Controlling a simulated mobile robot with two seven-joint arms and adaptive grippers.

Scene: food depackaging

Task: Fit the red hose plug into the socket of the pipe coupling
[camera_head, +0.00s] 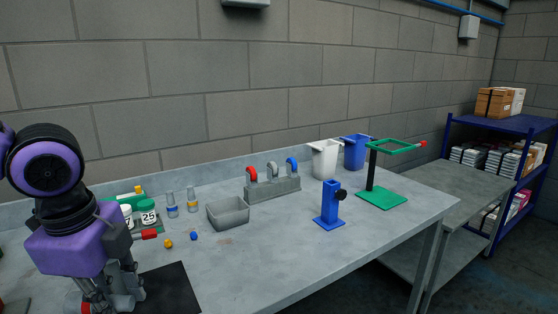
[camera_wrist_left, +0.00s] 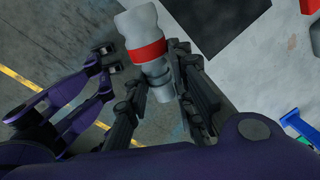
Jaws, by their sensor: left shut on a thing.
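My left gripper (camera_head: 98,307) is low at the left front edge of the bench in the head view, partly cut off by the frame. In the left wrist view my left gripper (camera_wrist_left: 163,76) is shut around the lower part of a pale grey cylinder with a red band, which I take as the red hose plug (camera_wrist_left: 147,48). Its wide end points away from the fingers. Two similar upright pieces, one yellow-banded (camera_head: 172,204) and one blue-banded (camera_head: 192,200), stand on the bench. I cannot tell which piece is the pipe coupling.
A black mat (camera_head: 170,288) lies beside my left gripper. A grey bin (camera_head: 228,214), a grey block (camera_head: 272,189) with coloured arches, a blue stand (camera_head: 329,210) and a green stand (camera_head: 382,198) are farther right. The bench's (camera_head: 275,240) front middle is clear.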

